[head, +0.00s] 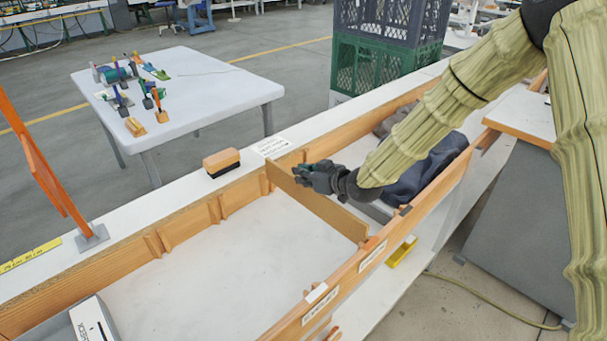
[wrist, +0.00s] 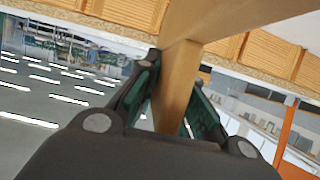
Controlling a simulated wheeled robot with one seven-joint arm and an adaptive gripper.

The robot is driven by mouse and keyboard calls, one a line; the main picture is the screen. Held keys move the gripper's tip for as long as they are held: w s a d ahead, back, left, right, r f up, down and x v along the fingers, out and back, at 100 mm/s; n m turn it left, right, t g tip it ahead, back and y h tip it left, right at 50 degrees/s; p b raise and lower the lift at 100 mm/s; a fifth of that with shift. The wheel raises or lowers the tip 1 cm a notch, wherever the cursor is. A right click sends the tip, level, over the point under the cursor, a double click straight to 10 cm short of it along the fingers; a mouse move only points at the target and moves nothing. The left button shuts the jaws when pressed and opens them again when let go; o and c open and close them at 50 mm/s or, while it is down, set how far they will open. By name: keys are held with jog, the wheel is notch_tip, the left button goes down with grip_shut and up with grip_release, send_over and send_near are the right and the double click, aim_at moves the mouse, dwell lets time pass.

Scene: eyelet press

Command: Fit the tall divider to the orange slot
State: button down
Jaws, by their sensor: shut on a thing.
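My gripper (head: 308,176) is shut on the tall divider (head: 338,216), a long plain wooden board, at its upper edge. The divider spans crosswise over the long wooden-railed bin (head: 190,290), one end by the far rail and the other near the front rail. I cannot tell whether its ends sit in slots. In the wrist view the divider (wrist: 178,100) passes between my gripper's fingers (wrist: 178,66). Small wooden slot blocks (head: 153,244) line the far rail; none stands out as orange, so I cannot single out the orange slot.
A wooden-topped block (head: 221,163) and a printed card (head: 271,147) lie on the white ledge behind the far rail. An orange post (head: 45,165) stands at left. Dark cloth (head: 430,170) lies in the bin's right part. A white box (head: 92,320) is at lower left.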

aim_at(304, 205)
jog(key=shift+f+b, duration=1.8)
jog(key=shift+f, duration=1.55)
dwell(1.1)
jog(key=c, duration=1.5)
grip_release()
jog(key=shift+o, duration=0.2)
jog(key=shift+r+p, duration=1.5)
jog(key=shift+r, duration=1)
